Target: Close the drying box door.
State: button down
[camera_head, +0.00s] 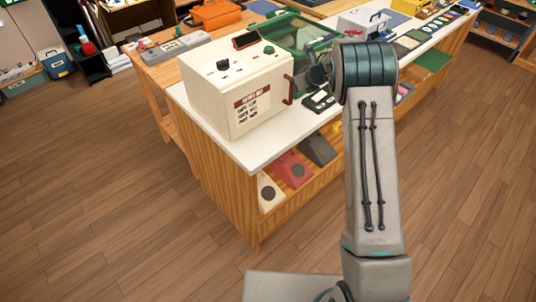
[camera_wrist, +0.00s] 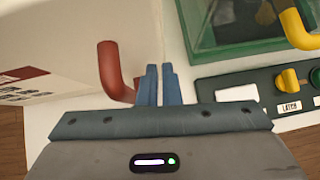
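The drying box (camera_head: 222,88) is a cream box with a labelled front face, standing on the white-topped counter. Its red handle (camera_head: 288,90) sticks out near the right edge of that face. In the wrist view the red handle (camera_wrist: 110,72) is just left of my gripper (camera_wrist: 160,75). My two blue fingers are close together with only a thin gap, and nothing shows between them. The fingers look apart from the handle's upright part; contact near its lower end is unclear. I cannot tell how far the door stands open. In the head view my arm hides the fingers.
A green clear-sided case (camera_head: 300,33) stands behind and right of the box. A dark panel (camera_wrist: 258,88) with a yellow knob (camera_wrist: 287,79) labelled LATCH lies right of my fingers. Phones sit on the shelf below. The wooden floor in front is clear.

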jog(key=s+d+r+m+t+h+b, duration=0.1)
jog(key=s+d+r+m+t, duration=0.1)
jog(key=s+d+r+m, duration=0.3)
jog(key=s+d+r+m+t+h+b, duration=0.1)
jog(key=d+r+m, duration=0.2)
jog(key=r, duration=0.4)
jog(key=s+d+r+m+t+h+b, duration=0.1)
jog(key=s+d+r+m+t, duration=0.1)
jog(key=s+d+r+m, duration=0.3)
jog(key=s+d+r+m+h, duration=0.45)
jog(key=s+m, duration=0.25)
jog(key=m, duration=0.3)
jog(key=s+a+f+m+g, duration=0.2)
jog(key=s+f+m+g, duration=0.1)
jog(key=s+m, duration=0.4)
jog(key=s+a+f+m+g+y, duration=0.1)
jog(key=s+m, duration=0.6)
jog(key=s, duration=0.7)
jog(key=s+a+f+m+g, duration=0.4)
jog(key=s+f+m, duration=0.2)
jog(key=s, duration=0.5)
jog(key=shift+s+m+g+y, duration=0.2)
jog(key=shift+m+g+y, duration=0.15)
jog(key=shift+m+g, duration=0.05)
